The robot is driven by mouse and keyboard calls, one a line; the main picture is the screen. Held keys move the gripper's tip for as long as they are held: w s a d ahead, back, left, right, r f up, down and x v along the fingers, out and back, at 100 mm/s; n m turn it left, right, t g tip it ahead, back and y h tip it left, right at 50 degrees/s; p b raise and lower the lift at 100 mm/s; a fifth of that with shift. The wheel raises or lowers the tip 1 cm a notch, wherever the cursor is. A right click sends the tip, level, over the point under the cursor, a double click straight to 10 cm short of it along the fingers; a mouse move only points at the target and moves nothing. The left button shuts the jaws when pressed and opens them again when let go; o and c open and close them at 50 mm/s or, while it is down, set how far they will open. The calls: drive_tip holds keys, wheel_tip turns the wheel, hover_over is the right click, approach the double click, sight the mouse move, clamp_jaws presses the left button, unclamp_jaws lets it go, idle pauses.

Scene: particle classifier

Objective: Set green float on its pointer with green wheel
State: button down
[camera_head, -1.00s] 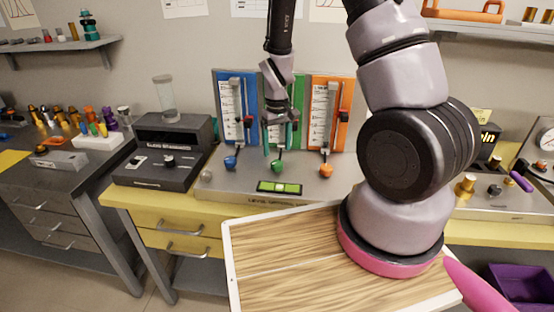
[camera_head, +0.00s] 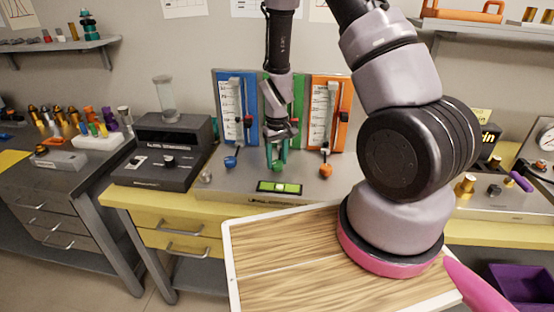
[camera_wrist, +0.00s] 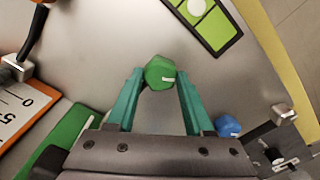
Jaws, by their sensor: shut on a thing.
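The green wheel (camera_head: 278,167) is on the metal base below the green panel, between the blue and orange wheels. My gripper (camera_head: 278,150) reaches down to it. In the wrist view the green wheel (camera_wrist: 159,72) sits between the teal fingertips of my gripper (camera_wrist: 160,78), which are shut on it. The green panel (camera_head: 298,95) is mostly covered by my arm, so its green float and pointer are hidden. In the wrist view only a green panel edge (camera_wrist: 65,138) shows.
The blue wheel (camera_head: 231,162) and the orange wheel (camera_head: 326,170) stand close on either side. A green level (camera_head: 280,187) lies in front. A black device (camera_head: 165,152) with a clear cylinder stands at the left. A wooden-topped surface (camera_head: 290,262) is nearer.

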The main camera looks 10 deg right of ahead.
drive_tip(key=shift+m, duration=0.5)
drive_tip(key=shift+c, duration=1.4)
unclamp_jaws()
drive_tip(key=shift+r, duration=0.15)
wheel_tip(320, 180, up, 10)
drive_tip(key=shift+r, duration=0.25)
drive_tip(key=shift+r, duration=0.1)
wheel_tip(320, 180, up, 10)
drive_tip(key=m+t+y, duration=0.1)
drive_tip(key=m, duration=0.1)
hover_over(277, 162)
drive_tip(key=s+d, duration=0.1)
drive_tip(key=s+d+r+m+t+y, duration=0.15)
drive_tip(key=s+r, duration=0.25)
drive_tip(key=r, duration=0.4)
drive_tip(key=s+d+r+m+t, duration=0.1)
drive_tip(key=s+d+r+t, duration=0.15)
drive_tip(key=s+r, duration=0.4)
drive_tip(key=s+r+m+t, duration=0.1)
drive_tip(key=s+r+t, duration=0.1)
drive_tip(key=s+r, duration=0.4)
drive_tip(key=shift+d+r, duration=0.3)
drive_tip(key=shift+r, duration=0.15)
